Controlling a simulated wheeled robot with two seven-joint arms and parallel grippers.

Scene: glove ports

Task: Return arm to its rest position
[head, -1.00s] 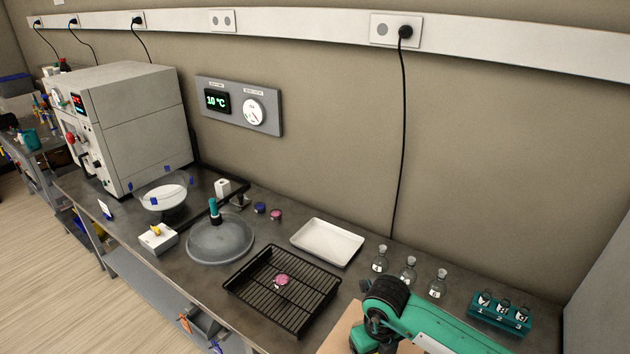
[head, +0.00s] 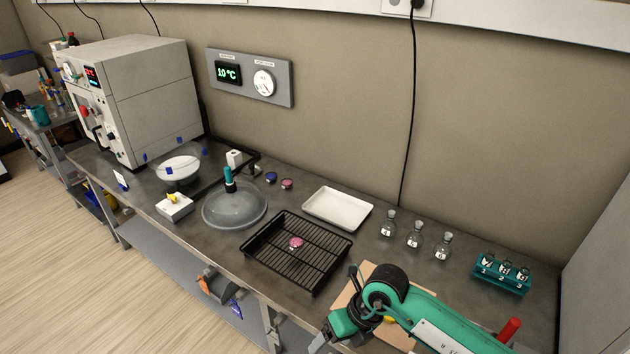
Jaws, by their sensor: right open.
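My right arm, green with a black joint, comes in from the lower right over the front of the bench (head: 290,192). Its gripper (head: 320,344) is open at the bottom edge, near the bench's front edge, and partly cut off by the frame. No object shows between its fingers. The arm hides part of a tan board (head: 350,297) and most of a small yellow thing (head: 389,319). My left gripper is out of view.
A black wire rack (head: 297,250) with a pink item (head: 296,243) lies left of the arm. A white tray (head: 337,208), several stoppered flasks (head: 415,236) and a teal vial rack (head: 502,275) stand behind it. A red upright thing (head: 509,330) is at right.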

